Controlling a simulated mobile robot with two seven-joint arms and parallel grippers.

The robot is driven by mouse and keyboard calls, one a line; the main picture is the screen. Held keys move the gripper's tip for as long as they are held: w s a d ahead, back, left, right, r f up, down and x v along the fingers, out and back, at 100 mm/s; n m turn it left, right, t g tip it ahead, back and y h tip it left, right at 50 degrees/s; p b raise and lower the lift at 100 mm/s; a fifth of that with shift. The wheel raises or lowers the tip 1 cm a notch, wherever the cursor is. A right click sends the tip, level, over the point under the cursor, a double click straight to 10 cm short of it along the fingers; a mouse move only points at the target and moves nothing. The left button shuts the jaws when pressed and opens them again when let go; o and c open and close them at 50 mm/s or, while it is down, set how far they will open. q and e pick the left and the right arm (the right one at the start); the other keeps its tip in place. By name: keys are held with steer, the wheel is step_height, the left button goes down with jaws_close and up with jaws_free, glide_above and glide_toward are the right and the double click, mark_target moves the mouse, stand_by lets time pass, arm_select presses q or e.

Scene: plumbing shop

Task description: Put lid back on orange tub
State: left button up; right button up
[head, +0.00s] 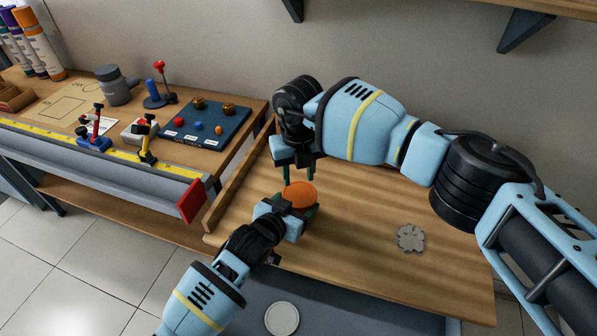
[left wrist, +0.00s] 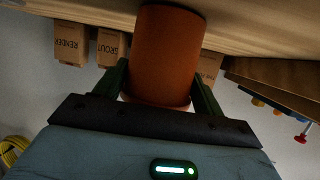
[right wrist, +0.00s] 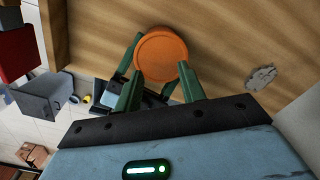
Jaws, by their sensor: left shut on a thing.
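The orange tub (left wrist: 165,55) stands on the wooden bench, with its round orange top (head: 300,194) facing up. The top looks like a flat disc with a raised rim, like a lid, in the right wrist view (right wrist: 161,57). I cannot tell whether it is fully seated. My left gripper (head: 292,213) is shut on the tub, with one finger on each side of its wall. My right gripper (head: 297,178) points down just above the top. Its fingers (right wrist: 161,75) are apart, and I see no clear grip on the rim.
A grey irregular patch (head: 410,238) lies on the bench to the right. A low wooden edge (head: 240,180) runs along the bench's left side. Beyond it is a worktable with a blue board (head: 205,125) and small tools. A white disc (head: 282,318) lies below the bench front.

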step_height(320, 180, up, 12)
stand_by(0.6)
arm_select(q)
steer(key=o, duration=1.4)
steer(key=shift+o, duration=0.2)
steer(key=v, duration=0.7)
steer(key=shift+p, duration=0.35)
steer(key=shift+s+a+r, duration=0.15)
steer(key=shift+s+a, duration=0.1)
steer(key=shift+s, duration=0.1)
arm_select(e)
step_height(320, 180, up, 2)
steer(key=shift+s+r, duration=0.1)
steer(key=shift+r, duration=0.1)
